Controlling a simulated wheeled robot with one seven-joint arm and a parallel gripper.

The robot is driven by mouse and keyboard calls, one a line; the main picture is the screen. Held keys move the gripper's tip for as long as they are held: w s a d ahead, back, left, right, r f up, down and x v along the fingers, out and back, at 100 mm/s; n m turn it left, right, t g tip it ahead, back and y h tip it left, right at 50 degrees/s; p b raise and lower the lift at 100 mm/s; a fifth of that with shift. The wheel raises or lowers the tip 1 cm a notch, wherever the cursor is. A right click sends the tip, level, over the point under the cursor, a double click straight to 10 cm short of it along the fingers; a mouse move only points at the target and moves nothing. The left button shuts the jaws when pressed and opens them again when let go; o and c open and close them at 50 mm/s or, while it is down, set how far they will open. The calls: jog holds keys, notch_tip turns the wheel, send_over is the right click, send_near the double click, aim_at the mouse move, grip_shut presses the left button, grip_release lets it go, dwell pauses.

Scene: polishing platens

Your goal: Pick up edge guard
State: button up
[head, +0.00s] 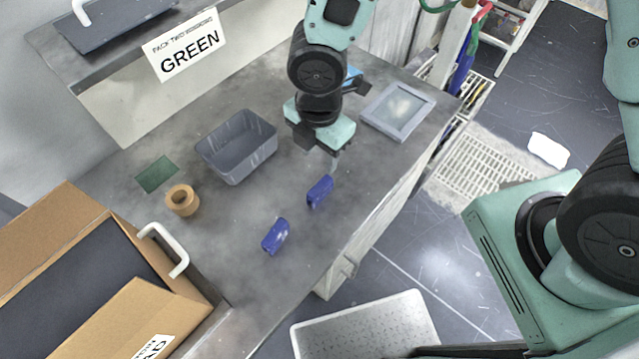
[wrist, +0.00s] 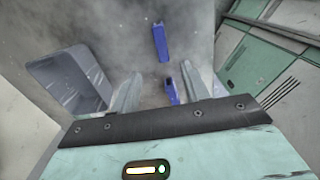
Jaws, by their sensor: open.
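Two small blue pieces that look like edge guards stand on the grey bench: one blue edge guard (head: 320,191) closer to my gripper, another blue edge guard (head: 275,236) nearer the bench's front. In the wrist view the nearer blue piece (wrist: 171,92) shows between my fingers, partly hidden by the gripper's dark bar, and the other blue piece (wrist: 160,43) shows beyond the fingertips. My gripper (head: 333,165) is open and empty above the bench, just behind the nearer piece. Its fingers (wrist: 160,74) frame that piece in the wrist view, apart from it.
A grey bin (head: 238,150) stands left of my gripper, with a tan ring (head: 182,200) and green patch (head: 157,174) further left. A framed grey panel (head: 398,110) lies on the right. A cardboard box (head: 185,318) is at lower left. Bench around the blue pieces is clear.

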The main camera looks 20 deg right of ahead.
aim_at(320, 186)
notch_tip(320, 186, down, 8)
jog(key=shift+r, duration=0.25)
jog(key=shift+f+p, duration=1.2)
jog(key=shift+f, duration=1.4)
jog(key=shift+s, duration=0.1)
grip_shut()
